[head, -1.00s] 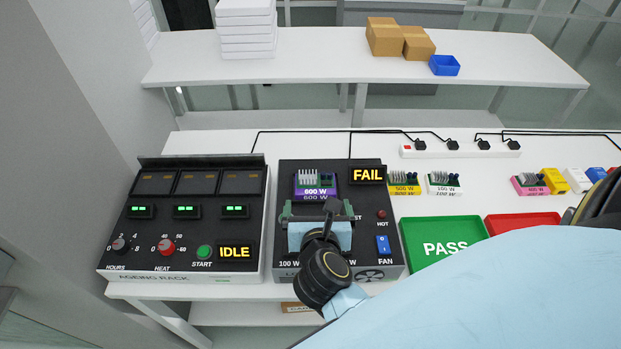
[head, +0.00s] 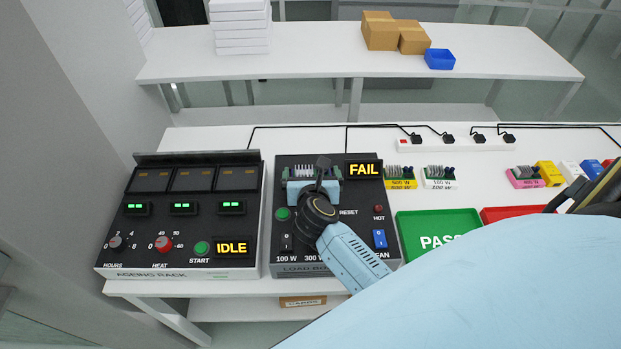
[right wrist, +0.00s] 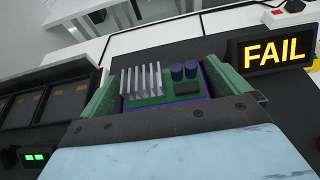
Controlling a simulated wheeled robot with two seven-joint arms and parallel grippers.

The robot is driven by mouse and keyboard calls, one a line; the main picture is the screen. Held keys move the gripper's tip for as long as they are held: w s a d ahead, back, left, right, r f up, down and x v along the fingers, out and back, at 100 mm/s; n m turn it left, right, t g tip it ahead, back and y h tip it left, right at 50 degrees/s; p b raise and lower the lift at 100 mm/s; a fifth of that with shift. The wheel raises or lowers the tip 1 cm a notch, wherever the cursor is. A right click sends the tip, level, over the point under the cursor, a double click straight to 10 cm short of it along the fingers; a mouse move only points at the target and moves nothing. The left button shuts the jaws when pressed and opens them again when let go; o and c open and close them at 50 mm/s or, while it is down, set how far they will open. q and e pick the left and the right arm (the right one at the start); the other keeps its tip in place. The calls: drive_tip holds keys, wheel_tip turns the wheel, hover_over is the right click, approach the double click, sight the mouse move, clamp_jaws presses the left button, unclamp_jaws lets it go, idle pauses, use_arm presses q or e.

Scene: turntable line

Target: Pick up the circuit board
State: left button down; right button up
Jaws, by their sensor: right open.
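The circuit board (right wrist: 158,102) is green with white heat-sink fins and dark blue cylinders. It sits in a purple-edged holder on the black load box (head: 303,270). In the head view the board (head: 303,172) is partly hidden behind my right gripper (head: 313,175). In the right wrist view the green fingers of my right gripper (right wrist: 165,95) stand on either side of the board, left and right. The jaws are open, and I cannot tell whether they touch the board. The load box display (head: 363,169) reads FAIL. My left gripper is not in view.
The ageing rack (head: 180,225) stands to the left, its display reading IDLE. A green PASS tray (head: 410,222) and a red tray (head: 500,214) lie to the right. Yellow (head: 400,184), white (head: 440,184) and pink (head: 524,183) board holders stand behind them. A power strip (head: 460,144) runs along the back.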

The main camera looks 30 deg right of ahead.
drive_tip(key=c, duration=0.9)
